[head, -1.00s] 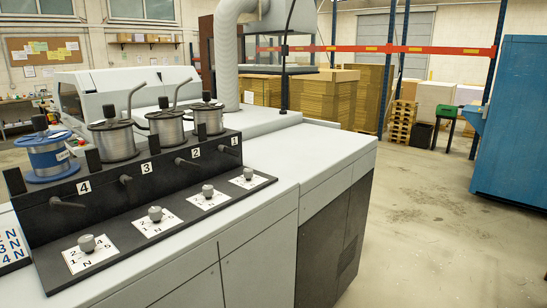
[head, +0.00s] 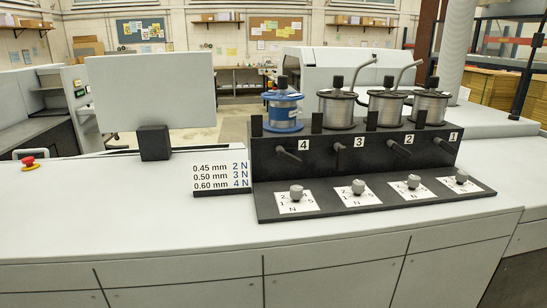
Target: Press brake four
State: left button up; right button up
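The black station block (head: 345,160) holds labels 4, 3, 2, 1 from left to right. At label 4 (head: 304,142) sits a blue spool (head: 283,108) with a black knob on top. A short dark lever (head: 289,154) sticks out of the block front beside label 4. An upright black tab (head: 256,126) stands at the left end. Below, a grey dial knob (head: 296,192) sits on a white numbered plate (head: 285,206). Which part is the brake I cannot tell. Neither of my grippers is in view.
Stations 3, 2 and 1 carry grey wire spools (head: 383,108). A sign (head: 221,177) pairs 0.45, 0.50 and 0.60 mm with 2, 3 and 4 N. A blank panel (head: 151,92) and a red button (head: 28,161) are at left. The front machine top (head: 130,225) is clear.

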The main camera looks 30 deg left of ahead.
aim_at(281, 153)
jog(key=j+u, duration=0.1)
jog(key=u, duration=0.75)
jog(key=k, duration=0.05)
